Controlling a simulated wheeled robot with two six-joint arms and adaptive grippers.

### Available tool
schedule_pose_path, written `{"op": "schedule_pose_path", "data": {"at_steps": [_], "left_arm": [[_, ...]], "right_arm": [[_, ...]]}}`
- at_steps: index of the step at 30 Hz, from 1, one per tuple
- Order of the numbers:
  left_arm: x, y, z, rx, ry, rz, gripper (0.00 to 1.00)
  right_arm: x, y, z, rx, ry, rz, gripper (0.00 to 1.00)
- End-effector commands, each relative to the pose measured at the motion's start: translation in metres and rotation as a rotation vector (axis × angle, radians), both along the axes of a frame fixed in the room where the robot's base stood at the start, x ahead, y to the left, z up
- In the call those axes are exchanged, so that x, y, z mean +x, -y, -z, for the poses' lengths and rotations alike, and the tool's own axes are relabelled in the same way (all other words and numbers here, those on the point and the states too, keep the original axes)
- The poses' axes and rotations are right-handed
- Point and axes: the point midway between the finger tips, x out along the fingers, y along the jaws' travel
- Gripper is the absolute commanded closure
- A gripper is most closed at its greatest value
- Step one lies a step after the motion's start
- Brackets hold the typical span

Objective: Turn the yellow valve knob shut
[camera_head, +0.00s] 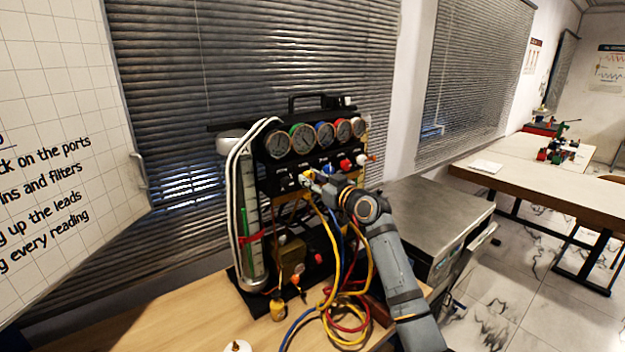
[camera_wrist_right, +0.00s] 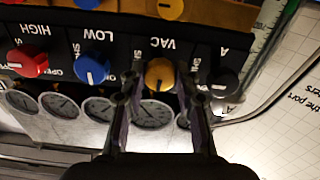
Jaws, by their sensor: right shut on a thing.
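The yellow valve knob (camera_wrist_right: 160,73) is in the right wrist view, on the black panel under the label VAC, which appears upside down there. My right gripper (camera_wrist_right: 171,80) has one finger on each side of the knob and is shut on it. In the head view the right gripper (camera_head: 312,180) reaches the panel of the gauge rig (camera_head: 290,165) from the right and hides most of the knob. The left gripper is not in view.
A blue knob (camera_wrist_right: 91,70), a red knob (camera_wrist_right: 28,62) and a black knob (camera_wrist_right: 224,82) flank the yellow one. Several round gauges (camera_head: 301,138) sit above the knobs. Coloured hoses (camera_head: 345,310) hang down to the wooden table (camera_head: 185,318). A whiteboard (camera_head: 65,130) stands at left.

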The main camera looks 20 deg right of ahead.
Motion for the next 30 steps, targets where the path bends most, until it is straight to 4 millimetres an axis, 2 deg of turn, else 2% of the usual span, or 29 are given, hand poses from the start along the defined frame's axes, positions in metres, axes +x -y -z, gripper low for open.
{"op": "schedule_pose_path", "data": {"at_steps": [8, 30], "left_arm": [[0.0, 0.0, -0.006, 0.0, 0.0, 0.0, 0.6], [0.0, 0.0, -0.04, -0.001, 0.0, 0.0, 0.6]], "right_arm": [[0.0, 0.0, -0.001, 0.169, -0.062, 0.0, 1.0], [0.0, 0.0, -0.003, 0.83, -0.303, 0.001, 1.0]]}}
